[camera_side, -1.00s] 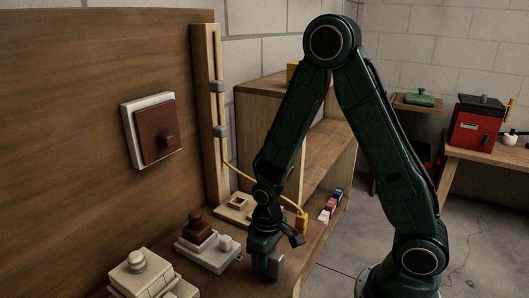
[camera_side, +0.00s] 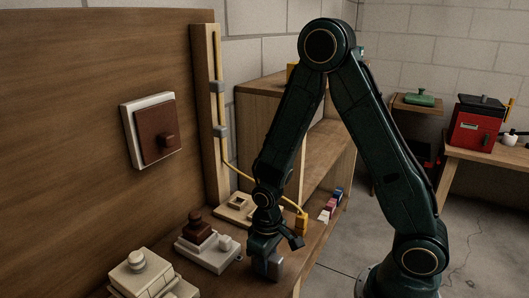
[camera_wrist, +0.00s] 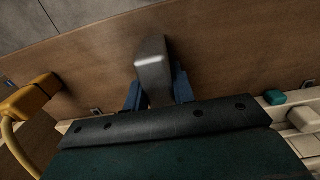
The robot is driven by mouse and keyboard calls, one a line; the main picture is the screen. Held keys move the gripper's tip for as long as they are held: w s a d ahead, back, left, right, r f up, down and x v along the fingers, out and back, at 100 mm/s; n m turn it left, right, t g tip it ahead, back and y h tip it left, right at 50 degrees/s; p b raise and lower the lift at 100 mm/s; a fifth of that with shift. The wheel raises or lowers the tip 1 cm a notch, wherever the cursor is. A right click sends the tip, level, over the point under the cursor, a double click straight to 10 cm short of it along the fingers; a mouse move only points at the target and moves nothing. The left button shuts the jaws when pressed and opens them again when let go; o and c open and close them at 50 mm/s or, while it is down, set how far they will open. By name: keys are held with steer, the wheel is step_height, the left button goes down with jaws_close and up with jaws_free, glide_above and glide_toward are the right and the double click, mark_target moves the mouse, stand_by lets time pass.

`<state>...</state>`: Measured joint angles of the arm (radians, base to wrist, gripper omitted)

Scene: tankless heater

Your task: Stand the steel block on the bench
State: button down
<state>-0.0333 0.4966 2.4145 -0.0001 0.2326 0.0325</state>
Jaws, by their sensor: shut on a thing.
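The steel block (camera_wrist: 153,62) is a grey metal piece with rounded edges. In the wrist view it sits between the two blue fingers of my gripper (camera_wrist: 158,92), which is shut on it. In the side view the block (camera_side: 275,267) shows at the end of my gripper (camera_side: 264,262), close to the front edge of the wooden bench (camera_side: 225,283). The block looks upright there. I cannot tell whether its base touches the bench, and the fingers hide part of it.
White fixtures, one with a brown top (camera_side: 197,232), stand on the bench left of my gripper. A yellow plug (camera_side: 302,221) on a yellow cable lies behind it. Small coloured blocks (camera_side: 327,211) sit farther back. Bare floor lies right of the bench edge.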

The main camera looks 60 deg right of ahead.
steer(key=shift+f, duration=0.1)
steer(key=c, duration=1.1)
jaws_free()
steer(key=shift+r, duration=6.95)
